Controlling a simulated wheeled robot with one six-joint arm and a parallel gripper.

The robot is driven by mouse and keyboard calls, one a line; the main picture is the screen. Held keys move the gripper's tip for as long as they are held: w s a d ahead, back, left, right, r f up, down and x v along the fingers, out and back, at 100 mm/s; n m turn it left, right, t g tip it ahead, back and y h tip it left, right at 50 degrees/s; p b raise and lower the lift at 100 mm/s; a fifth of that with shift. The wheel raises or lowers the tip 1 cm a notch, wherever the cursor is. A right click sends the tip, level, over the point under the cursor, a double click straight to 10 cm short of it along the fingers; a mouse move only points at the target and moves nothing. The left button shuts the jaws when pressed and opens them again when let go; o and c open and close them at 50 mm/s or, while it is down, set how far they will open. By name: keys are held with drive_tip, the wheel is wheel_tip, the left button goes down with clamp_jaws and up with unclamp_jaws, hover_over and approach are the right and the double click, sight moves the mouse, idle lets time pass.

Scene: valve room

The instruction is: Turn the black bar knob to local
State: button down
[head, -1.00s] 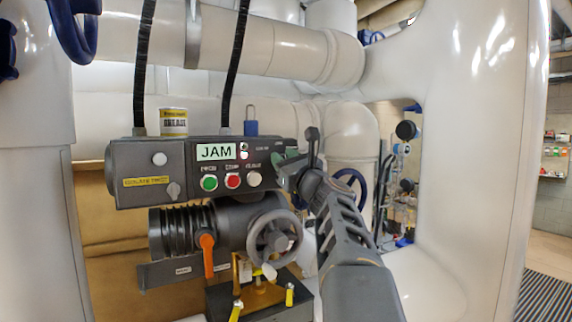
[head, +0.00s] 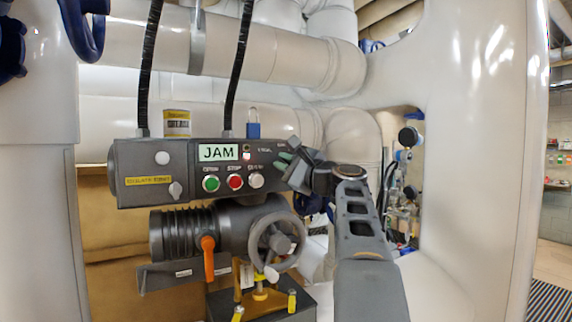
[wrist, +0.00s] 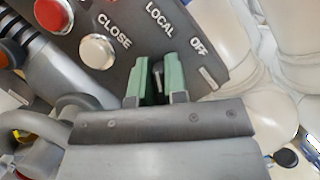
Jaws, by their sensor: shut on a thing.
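The black bar knob (wrist: 158,76) shows as a dark sliver between my green fingertips at the right end of the panel. My gripper (wrist: 156,68) is shut on it; the pads hide most of the bar. The words LOCAL and OFF are printed on the panel beyond the fingertips in the wrist view. I cannot tell exactly which mark the knob points to. In the head view my gripper (head: 287,161) is at the right end of the dark grey control box (head: 140,160) and covers the knob. The box's display (head: 218,152) reads JAM.
Left of my gripper are a white CLOSE button (head: 256,180), a red button (head: 235,182) and a green button (head: 211,184). A grey handwheel (head: 299,247) and an orange lever (head: 208,258) sit below. Large white pipes surround the unit.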

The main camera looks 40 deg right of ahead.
drive_tip(key=shift+n, duration=0.4)
drive_tip(key=c, duration=1.1)
unclamp_jaws()
drive_tip(key=shift+c, duration=0.2)
drive_tip(key=b+v, duration=0.4)
drive_tip(key=v, duration=0.9)
drive_tip(key=shift+s+d, duration=0.2)
drive_tip(key=shift+s, duration=0.15)
